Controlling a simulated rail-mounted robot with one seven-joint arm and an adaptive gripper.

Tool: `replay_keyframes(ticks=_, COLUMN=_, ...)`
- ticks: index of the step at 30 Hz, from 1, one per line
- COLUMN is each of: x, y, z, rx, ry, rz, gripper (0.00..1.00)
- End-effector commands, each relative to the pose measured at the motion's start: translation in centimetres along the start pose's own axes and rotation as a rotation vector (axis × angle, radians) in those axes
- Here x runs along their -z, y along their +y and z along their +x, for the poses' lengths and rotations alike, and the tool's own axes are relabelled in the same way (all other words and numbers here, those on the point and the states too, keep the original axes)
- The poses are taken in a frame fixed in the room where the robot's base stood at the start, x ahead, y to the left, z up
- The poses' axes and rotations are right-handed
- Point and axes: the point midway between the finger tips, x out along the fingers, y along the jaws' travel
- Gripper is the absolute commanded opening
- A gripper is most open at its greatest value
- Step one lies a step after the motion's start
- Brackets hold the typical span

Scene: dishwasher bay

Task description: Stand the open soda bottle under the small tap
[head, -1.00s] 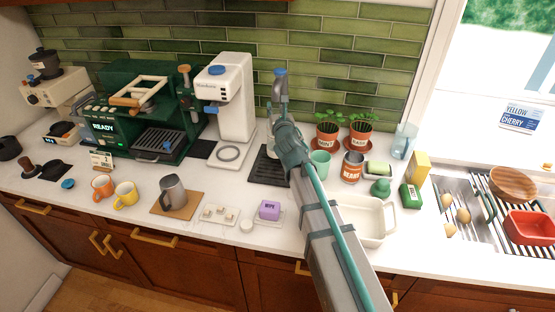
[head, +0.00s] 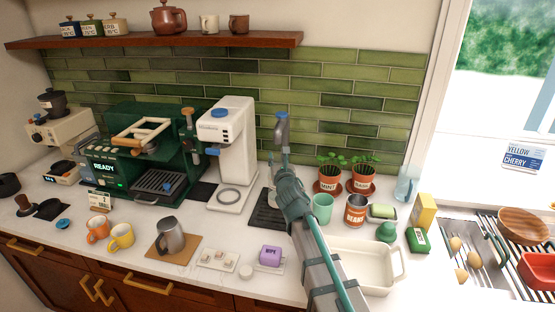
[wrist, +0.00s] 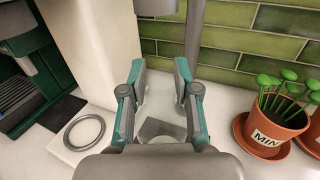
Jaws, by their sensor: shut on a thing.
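My gripper (wrist: 161,84) has its two fingers around a clear, see-through object, which looks like the soda bottle (wrist: 163,112). Its outline is faint, and I cannot tell whether its base touches the counter. In the head view my gripper (head: 282,172) is at the back of the counter, and my arm hides most of what it holds. The small tap (head: 281,130) is a grey post with a blue top in front of the green tiles. Its post (wrist: 194,35) rises just beyond my fingers in the wrist view. A dark drip mat (head: 266,212) lies by the gripper.
A white machine (head: 232,150) with a round ring base stands close on the left. A mint pot (head: 328,180) and a green cup (head: 321,207) stand close on the right. A white dish (head: 365,265) lies in front of them. The front counter holds mugs and small trays.

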Motion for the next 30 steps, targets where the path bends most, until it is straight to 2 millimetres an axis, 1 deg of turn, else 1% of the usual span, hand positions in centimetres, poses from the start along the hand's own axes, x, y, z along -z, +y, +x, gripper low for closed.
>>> replay_keyframes(ticks=1, x=0.3, y=0.0, z=0.0, rx=-0.001, ry=-0.001, rz=0.0, gripper=0.0)
replay_keyframes(ticks=2, x=0.2, y=0.0, z=0.0, rx=0.0, ry=0.0, rz=0.0, gripper=0.35)
replay_keyframes(ticks=3, x=0.1, y=0.0, z=0.0, rx=0.0, ry=0.0, rz=0.0, gripper=0.42)
replay_keyframes(ticks=6, x=0.1, y=0.0, z=0.0, rx=0.0, ry=0.0, rz=0.0, gripper=0.56)
replay_keyframes(ticks=14, x=0.1, y=0.0, z=0.0, rx=0.0, ry=0.0, rz=0.0, gripper=0.56)
replay_keyframes(ticks=19, x=-0.4, y=0.0, z=0.0, rx=0.0, ry=0.0, rz=0.0, gripper=0.56)
replay_keyframes(ticks=23, x=-0.2, y=0.0, z=-1.5, rx=0.0, ry=0.0, rz=0.0, gripper=0.56)
replay_keyframes(ticks=26, x=-0.2, y=0.0, z=-3.1, rx=0.0, ry=0.0, rz=0.0, gripper=0.56)
replay_keyframes(ticks=30, x=-0.2, y=0.0, z=-5.8, rx=0.0, ry=0.0, rz=-0.001, gripper=0.56)
